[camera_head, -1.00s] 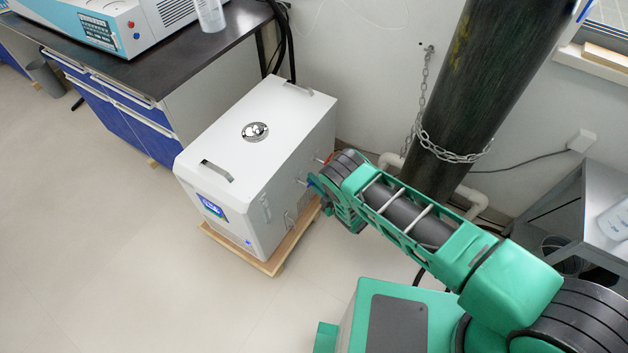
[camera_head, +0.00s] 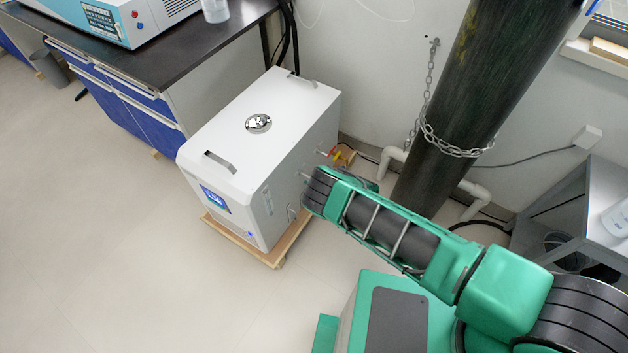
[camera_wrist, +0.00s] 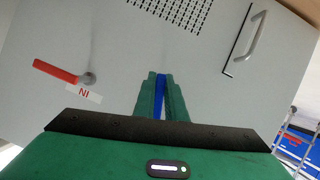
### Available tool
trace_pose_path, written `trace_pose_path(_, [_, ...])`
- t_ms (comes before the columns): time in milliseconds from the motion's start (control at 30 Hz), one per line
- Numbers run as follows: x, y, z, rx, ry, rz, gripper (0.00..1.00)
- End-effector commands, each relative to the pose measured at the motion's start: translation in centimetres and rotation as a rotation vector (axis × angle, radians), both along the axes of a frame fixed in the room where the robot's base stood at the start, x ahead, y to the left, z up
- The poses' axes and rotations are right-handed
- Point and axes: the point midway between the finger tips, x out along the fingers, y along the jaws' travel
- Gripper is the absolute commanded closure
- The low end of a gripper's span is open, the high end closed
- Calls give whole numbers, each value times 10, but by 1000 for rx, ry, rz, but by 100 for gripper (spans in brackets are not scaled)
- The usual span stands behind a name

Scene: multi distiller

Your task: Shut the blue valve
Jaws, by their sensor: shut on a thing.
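The blue valve's handle (camera_wrist: 159,97) shows as a narrow blue strip between the two green fingers of my gripper (camera_wrist: 160,80) in the wrist view. The fingers are close together on it, and its pivot and pipe are hidden. The valve is on the side of the white chiller box (camera_head: 262,125). In the head view my arm covers the blue valve and my fingers.
A red valve handle (camera_wrist: 57,72) is left of my gripper, above an upside-down "IN" label (camera_wrist: 84,93). A metal handle (camera_wrist: 247,43) and vent holes are on the same panel. A dark chained gas cylinder (camera_head: 465,100) stands right of the box.

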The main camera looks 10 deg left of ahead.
Motion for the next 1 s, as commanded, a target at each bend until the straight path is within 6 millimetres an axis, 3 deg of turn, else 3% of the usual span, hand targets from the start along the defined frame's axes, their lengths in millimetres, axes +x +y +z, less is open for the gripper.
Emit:
trace_pose_path(400, [-10, 2, -4, 75, 227, 0, 100])
trace_pose_path(1000, [-12, 3, -3, 93, 277, -1, 100])
